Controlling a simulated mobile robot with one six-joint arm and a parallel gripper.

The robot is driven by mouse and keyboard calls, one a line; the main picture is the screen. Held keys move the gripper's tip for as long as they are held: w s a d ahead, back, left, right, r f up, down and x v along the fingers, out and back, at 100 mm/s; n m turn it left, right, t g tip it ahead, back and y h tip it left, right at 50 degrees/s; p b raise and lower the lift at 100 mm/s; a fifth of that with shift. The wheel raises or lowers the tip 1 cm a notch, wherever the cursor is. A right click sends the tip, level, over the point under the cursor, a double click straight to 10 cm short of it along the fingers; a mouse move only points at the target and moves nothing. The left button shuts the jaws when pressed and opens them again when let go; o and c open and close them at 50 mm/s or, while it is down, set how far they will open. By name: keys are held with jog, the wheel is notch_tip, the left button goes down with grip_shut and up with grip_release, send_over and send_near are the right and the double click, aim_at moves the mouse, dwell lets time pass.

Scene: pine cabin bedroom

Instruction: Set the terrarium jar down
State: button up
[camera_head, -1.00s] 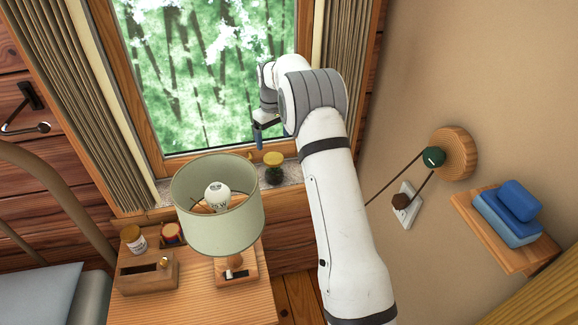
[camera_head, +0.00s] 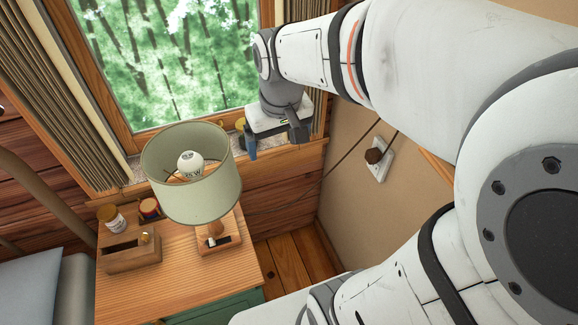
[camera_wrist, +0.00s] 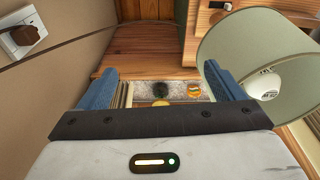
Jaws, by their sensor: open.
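The terrarium jar stands on the stone windowsill; only its yellowish lid (camera_head: 241,124) shows in the head view, and my gripper hides the rest. In the wrist view its dark green body (camera_wrist: 160,90) and part of the yellow lid show beyond the gripper's palm edge. My gripper (camera_head: 274,146) is open, to the right of the jar in the head view. In the wrist view the jar appears between the two blue fingers, at a distance I cannot tell. No contact shows. The windowsill (camera_head: 137,170) is partly covered by the lampshade.
A lamp with a pale green shade (camera_head: 191,188) stands on the wooden nightstand (camera_head: 187,278), close to the sill. A wooden box (camera_head: 130,253) and small jars are beside it. A small orange item (camera_wrist: 193,92) lies near the terrarium jar. A wall socket (camera_head: 380,158) is at right.

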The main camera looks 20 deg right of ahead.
jog(key=s+f+m, duration=0.1)
jog(key=s+f, duration=0.1)
jog(key=s, duration=0.5)
jog(key=shift+s+d+f, duration=0.15)
jog(key=shift+s+f, duration=0.15)
jog(key=shift+s, duration=0.1)
jog(key=shift+r, duration=0.1)
notch_tip(320, 180, up, 2)
jog(key=shift+r+t+p, duration=0.1)
jog(key=shift+t+p, duration=0.2)
jog(key=shift+p, duration=0.8)
